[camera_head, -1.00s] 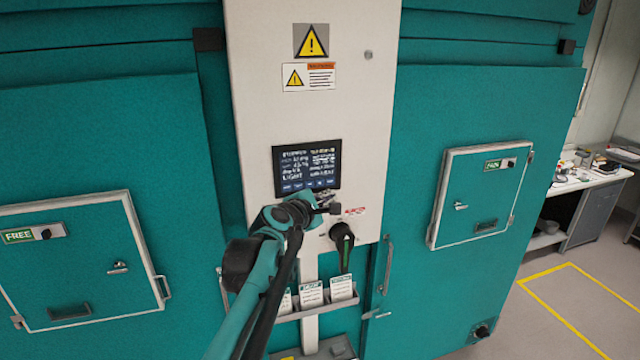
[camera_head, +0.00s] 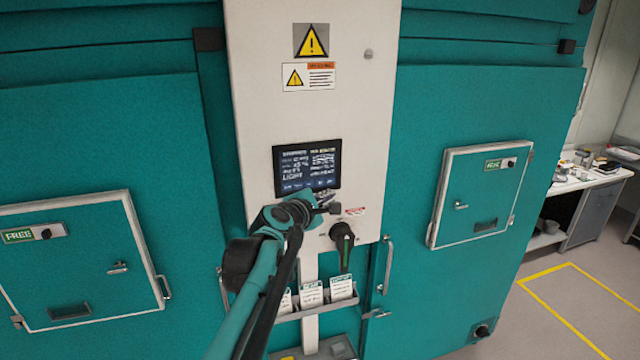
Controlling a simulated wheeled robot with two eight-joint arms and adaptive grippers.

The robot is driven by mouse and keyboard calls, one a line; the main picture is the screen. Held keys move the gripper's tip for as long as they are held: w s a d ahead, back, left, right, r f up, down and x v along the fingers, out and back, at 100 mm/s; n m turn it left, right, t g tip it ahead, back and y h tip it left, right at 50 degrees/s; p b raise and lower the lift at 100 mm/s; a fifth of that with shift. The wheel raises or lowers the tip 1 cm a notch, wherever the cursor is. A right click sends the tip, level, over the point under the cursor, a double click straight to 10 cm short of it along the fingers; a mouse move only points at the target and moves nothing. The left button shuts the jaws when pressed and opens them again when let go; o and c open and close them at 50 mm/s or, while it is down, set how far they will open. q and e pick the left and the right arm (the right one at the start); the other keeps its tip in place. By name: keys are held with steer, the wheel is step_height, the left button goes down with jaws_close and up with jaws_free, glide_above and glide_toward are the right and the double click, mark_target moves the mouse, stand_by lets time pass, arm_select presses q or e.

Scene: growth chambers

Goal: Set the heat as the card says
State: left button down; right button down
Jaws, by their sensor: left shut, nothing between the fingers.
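A white control panel (camera_head: 255,95) stands between teal chambers. Its dark screen (camera_head: 292,160) shows lines of small text; "LIGHT" can be made out, the rest is too blurred to read. Below the screen is a black rotary knob (camera_head: 342,236) with a green mark on its handle, which points about downward. Several white cards with green headers (camera_head: 312,294) stand in a holder below; their print is too small to read. My left gripper (camera_head: 326,203) is shut and empty, in front of the screen's lower right edge and above the knob. My right gripper does not show.
Chamber hatches stand at left (camera_head: 82,265) and right (camera_head: 480,192), both closed, with green labels. Warning signs (camera_head: 311,41) are on the upper panel. A vertical handle (camera_head: 387,265) is right of the knob. A bench (camera_head: 585,180) with clutter stands far right; the floor before it is clear.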

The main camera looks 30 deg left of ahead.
mark_target(320, 182)
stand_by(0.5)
arm_select(q)
steer(key=d+m+p, duration=0.1)
steer(key=m, duration=0.5)
steer(key=s+d+m+p, duration=0.1)
steer(key=m+p, duration=0.1)
steer(key=m, duration=0.4)
steer(key=s+d+m+p, duration=0.1)
steer(key=m, duration=0.5)
steer(key=shift+s+m+g+p, duration=0.25)
steer(key=shift+m+g+p, duration=0.05)
steer(key=shift+g, duration=0.1)
steer(key=shift+w+a+b, duration=0.35)
steer(key=shift+w+a, duration=1.1)
steer(key=shift+a, duration=0.25)
steer(key=shift+w+a+b, duration=0.35)
steer(key=shift+w+a, duration=1.1)
steer(key=shift+a, duration=0.25)
steer(key=shift+a, duration=0.1)
steer(key=shift+w+a, duration=0.25)
